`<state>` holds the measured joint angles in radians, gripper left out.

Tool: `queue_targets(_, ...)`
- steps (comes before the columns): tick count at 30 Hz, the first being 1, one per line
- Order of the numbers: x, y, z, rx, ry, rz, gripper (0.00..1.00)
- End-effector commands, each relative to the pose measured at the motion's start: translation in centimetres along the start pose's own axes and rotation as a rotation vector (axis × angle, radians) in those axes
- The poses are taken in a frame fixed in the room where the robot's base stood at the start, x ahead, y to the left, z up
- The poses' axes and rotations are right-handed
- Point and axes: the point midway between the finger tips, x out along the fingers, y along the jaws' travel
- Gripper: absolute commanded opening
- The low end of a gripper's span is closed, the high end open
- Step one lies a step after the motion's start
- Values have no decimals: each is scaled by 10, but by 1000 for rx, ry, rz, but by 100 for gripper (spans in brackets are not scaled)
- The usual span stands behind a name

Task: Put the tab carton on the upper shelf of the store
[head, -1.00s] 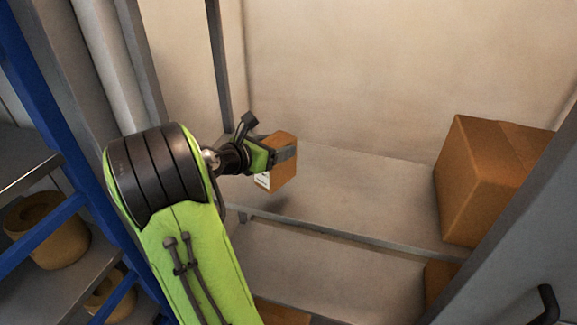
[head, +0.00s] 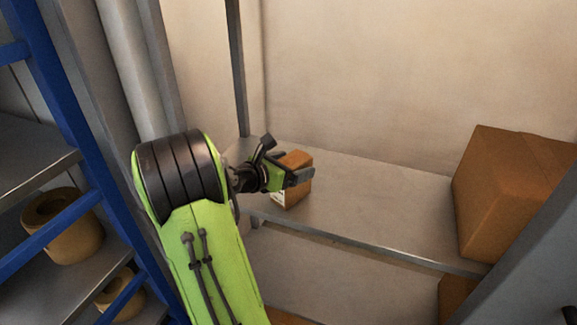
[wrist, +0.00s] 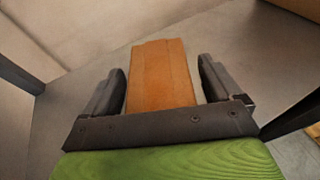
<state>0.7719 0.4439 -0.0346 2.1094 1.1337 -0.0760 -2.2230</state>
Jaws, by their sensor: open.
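The tab carton (head: 297,187) is a small brown box with a white label on its side. It stands on the upper shelf (head: 370,215), near the left end and the front edge. My gripper (head: 300,176) is around the carton from the near side. In the wrist view the carton (wrist: 161,75) lies between the two dark fingers of my gripper (wrist: 164,85), with a visible gap on each side. The jaws are open.
A large brown box (head: 510,190) stands at the right end of the upper shelf. A lower shelf lies beneath, with part of another box (head: 455,300). A grey upright (head: 238,70) stands behind my gripper. A blue rack with yellowish rolls (head: 65,225) is at left. The shelf's middle is clear.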

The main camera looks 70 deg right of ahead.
Motion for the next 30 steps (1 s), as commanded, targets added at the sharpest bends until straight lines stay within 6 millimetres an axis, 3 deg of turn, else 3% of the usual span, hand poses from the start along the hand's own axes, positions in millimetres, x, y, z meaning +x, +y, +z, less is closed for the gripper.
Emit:
queue_targets(5, -25, 2, 2, -2, 0, 7, 92)
queue_targets(12, -90, 2, 3, -2, 0, 7, 92)
queue_targets(15, -108, 1, 3, -1, -1, 5, 92)
queue_targets(19, -120, 0, 3, 1, -1, 1, 92)
queue_targets(26, -122, 0, 2, 13, 6, 4, 92)
queue_targets(28, -129, 0, -4, 103, 66, 32, 92)
queue_targets(30, -149, 3, -18, 300, 210, 86, 92)
